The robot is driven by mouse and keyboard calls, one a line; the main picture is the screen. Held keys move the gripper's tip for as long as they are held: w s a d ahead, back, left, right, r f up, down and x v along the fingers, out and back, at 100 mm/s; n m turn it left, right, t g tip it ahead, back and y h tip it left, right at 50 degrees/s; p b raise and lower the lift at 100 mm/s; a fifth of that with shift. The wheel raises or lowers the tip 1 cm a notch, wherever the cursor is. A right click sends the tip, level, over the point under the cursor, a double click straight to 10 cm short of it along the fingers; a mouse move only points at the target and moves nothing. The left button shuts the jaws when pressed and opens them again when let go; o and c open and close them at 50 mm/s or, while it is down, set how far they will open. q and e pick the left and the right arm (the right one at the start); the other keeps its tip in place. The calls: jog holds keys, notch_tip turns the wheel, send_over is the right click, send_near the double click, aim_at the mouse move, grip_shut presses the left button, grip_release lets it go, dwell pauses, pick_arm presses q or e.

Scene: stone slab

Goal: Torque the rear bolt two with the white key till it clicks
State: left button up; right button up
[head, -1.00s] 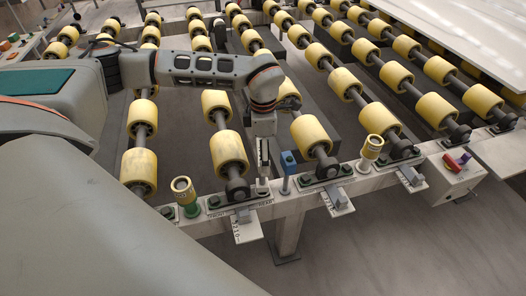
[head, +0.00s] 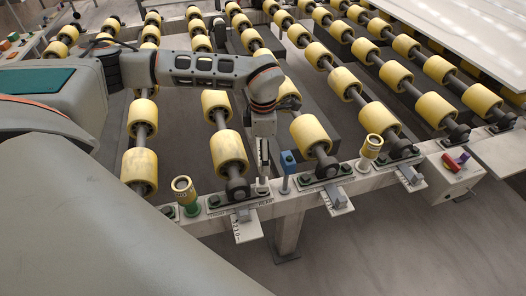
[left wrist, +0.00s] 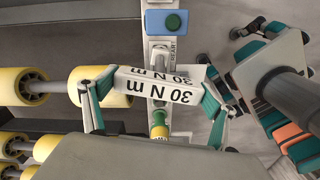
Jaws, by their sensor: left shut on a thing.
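My left gripper (head: 263,172) points down over the rail, in the middle of the head view. In the left wrist view (left wrist: 152,100) it is shut on the white key (left wrist: 157,86), marked "30 N m", with a teal finger on each side. The key's foot is at the REAR end of the first bearing block (head: 238,198). The bolt under it is hidden, so I cannot tell whether the key is seated. My right gripper is not in view.
A blue key (head: 287,162) stands close right of the gripper. A yellow key with a green base (head: 184,190) stands to its left, another yellow one (head: 371,147) farther right. Yellow rollers (head: 229,151) lie behind the rail. A box with red and purple controls (head: 454,166) is at right.

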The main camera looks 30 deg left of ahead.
pick_arm(q)
jog(key=shift+f+b, duration=0.3)
jog(key=shift+f, duration=0.5)
dwell(0.4)
